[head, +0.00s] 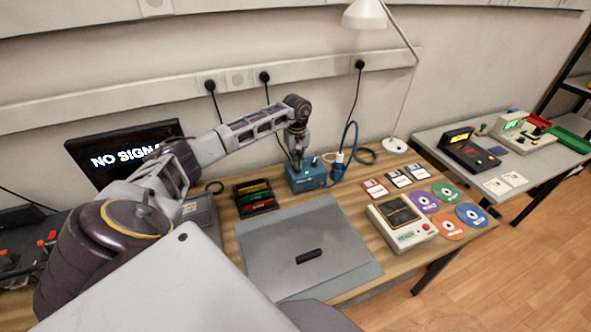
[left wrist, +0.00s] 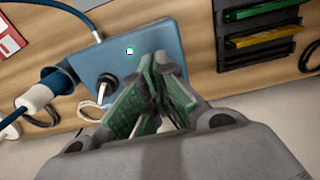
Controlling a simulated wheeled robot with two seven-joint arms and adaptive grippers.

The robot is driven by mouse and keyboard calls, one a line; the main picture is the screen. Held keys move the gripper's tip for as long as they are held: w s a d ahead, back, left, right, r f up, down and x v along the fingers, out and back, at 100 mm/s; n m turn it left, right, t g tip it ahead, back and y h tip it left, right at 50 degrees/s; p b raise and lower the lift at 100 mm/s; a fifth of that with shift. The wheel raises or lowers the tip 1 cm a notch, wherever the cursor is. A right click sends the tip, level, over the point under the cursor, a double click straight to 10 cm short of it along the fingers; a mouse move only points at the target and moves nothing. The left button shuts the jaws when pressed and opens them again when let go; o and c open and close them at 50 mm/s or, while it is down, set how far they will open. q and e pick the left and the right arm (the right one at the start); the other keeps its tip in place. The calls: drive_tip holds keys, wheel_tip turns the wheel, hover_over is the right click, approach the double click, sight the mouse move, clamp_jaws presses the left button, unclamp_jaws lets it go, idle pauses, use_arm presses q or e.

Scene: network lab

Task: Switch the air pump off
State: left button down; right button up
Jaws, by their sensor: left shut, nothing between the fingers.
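The air pump looks to be the blue box (head: 306,177) on the wooden desk near the wall, with a blue hose and a plug beside it. In the left wrist view the blue box (left wrist: 165,40) shows a black toggle switch (left wrist: 106,82) and a small lit green indicator (left wrist: 129,51). My left gripper (head: 298,166) is right above the box's left part in the head view. In the left wrist view my left gripper (left wrist: 152,60) is shut and empty, its green-padded fingertips over the box, to the right of the switch. I cannot tell whether they touch the box. My right gripper is not in view.
A black rack with coloured cartridges (head: 255,197) stands left of the box. A grey mat (head: 270,257) with a small black object lies in front. Floppy disks (head: 398,178), discs (head: 447,194) and a cream device (head: 402,222) are at the right. A white lamp (head: 395,145) stands behind.

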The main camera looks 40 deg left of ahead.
use_arm(q)
drive_tip(key=shift+s+f+b, duration=0.1)
drive_tip(key=shift+f+b, duration=0.5)
drive_tip(key=shift+f, duration=0.3)
idle(1.0)
drive_tip(key=shift+r, duration=0.2)
drive_tip(key=shift+r+p, duration=2)
drive_tip(key=shift+r, duration=1.35)
